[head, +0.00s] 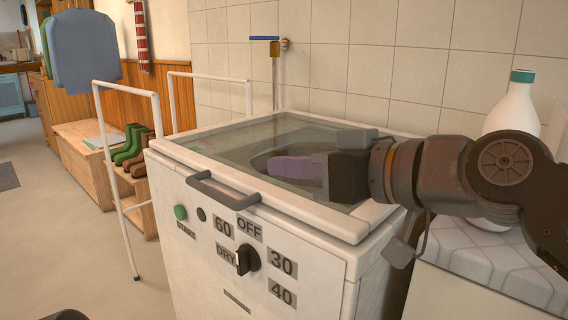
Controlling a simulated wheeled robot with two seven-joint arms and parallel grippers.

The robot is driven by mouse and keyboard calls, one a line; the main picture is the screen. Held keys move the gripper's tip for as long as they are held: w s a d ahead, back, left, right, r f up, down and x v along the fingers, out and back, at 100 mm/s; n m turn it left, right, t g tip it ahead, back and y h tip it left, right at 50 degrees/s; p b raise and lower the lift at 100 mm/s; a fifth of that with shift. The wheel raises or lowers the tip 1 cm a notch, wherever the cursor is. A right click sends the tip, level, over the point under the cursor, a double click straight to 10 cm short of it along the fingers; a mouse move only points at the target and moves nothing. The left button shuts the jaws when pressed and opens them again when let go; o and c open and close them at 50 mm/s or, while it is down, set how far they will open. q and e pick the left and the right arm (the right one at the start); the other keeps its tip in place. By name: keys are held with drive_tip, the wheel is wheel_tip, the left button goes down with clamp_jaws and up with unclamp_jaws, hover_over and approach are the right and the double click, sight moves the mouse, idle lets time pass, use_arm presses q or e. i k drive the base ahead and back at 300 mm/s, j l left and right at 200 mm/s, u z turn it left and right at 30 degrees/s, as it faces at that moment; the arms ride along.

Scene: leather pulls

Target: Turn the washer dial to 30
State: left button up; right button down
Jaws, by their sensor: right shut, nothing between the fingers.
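The washer (330,228) is a white top-loader with a glass lid (250,141). Its black dial (249,260) is on the sloping front panel, among the labels 60, OFF, DRY, 30 and 40. The label 30 (283,263) is right of the dial.
A grey bar handle (222,194) juts from the washer's front edge above the dial. A green START button (180,212) is at the panel's left. A white bottle (510,120) stands on the tiled counter (490,265) at right. White rails (130,200) stand at left.

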sight(247, 258)
drive_tip(key=k, duration=1)
